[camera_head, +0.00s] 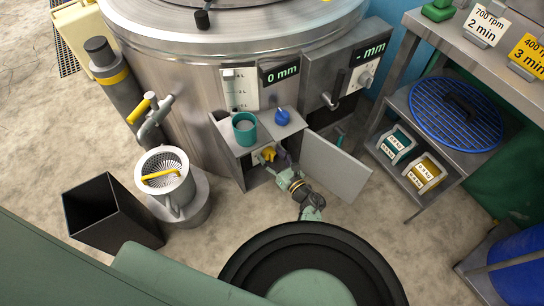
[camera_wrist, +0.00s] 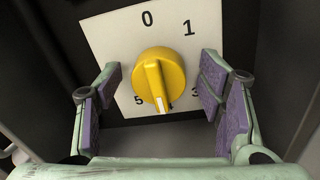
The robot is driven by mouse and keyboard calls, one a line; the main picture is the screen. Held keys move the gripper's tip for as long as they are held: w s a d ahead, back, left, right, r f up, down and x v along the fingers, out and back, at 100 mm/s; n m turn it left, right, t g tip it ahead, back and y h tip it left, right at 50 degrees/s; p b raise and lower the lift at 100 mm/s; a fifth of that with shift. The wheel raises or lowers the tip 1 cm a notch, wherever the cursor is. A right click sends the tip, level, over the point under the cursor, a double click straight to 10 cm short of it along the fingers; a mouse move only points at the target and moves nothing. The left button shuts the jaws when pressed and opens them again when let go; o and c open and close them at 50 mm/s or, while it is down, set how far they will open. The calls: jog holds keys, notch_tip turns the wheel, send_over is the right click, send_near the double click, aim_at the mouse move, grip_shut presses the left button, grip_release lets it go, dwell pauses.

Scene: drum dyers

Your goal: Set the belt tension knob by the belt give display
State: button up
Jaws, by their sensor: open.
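The yellow belt tension knob (camera_wrist: 160,78) sits on a white dial plate (camera_wrist: 110,35) numbered 0, 1, 3 and 5, with other numbers hidden. Its white pointer points down, toward a partly covered number between 5 and 3. My gripper (camera_wrist: 162,88) is open, with purple pads on both sides of the knob and visible gaps. In the head view the knob (camera_head: 269,154) is inside a small open cabinet, and my gripper (camera_head: 279,163) reaches in at its front. One display (camera_head: 280,74) reads "0 mm" and another (camera_head: 371,51) reads "- mm"; I cannot tell which shows belt give.
The open cabinet door (camera_head: 338,166) stands right of my gripper. A teal cup (camera_head: 244,128) and a blue knob (camera_head: 282,117) are on the cabinet top. A steel shelf (camera_head: 440,150) is at right; a strainer pot (camera_head: 165,178) and black bin (camera_head: 110,215) are at left.

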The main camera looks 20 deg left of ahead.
jog(key=c, duration=1.1)
jog(key=shift+c, duration=0.2)
jog(key=m+b, duration=0.1)
jog(key=m, duration=0.3)
jog(key=shift+f+m, duration=0.1)
jog(key=shift+m, duration=0.2)
jog(key=shift+d+m, duration=0.1)
jog(key=shift+m, duration=2.1)
jog(key=o, duration=1.1)
